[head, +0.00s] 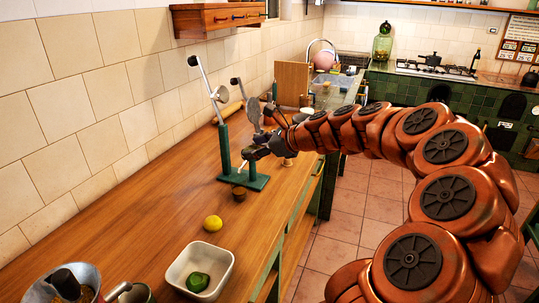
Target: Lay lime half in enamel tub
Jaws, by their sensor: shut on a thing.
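The white enamel tub (226,270) stands on the wooden counter at the bottom of the head view. A green piece (197,282) with a lighter patch lies inside it; I cannot tell whether it is a lime half. My gripper (250,154) is at the far end of my outstretched arm, well beyond the tub and above the counter, beside a green stand. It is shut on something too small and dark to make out. A thin pale tip shows just below the fingers.
The green stand (224,150) with a metal lever rises next to my gripper. A small brown cup (239,194) stands at its base. A yellow round fruit (212,223) lies behind the tub. Metal pots (70,284) stand bottom left. The counter's left middle is clear.

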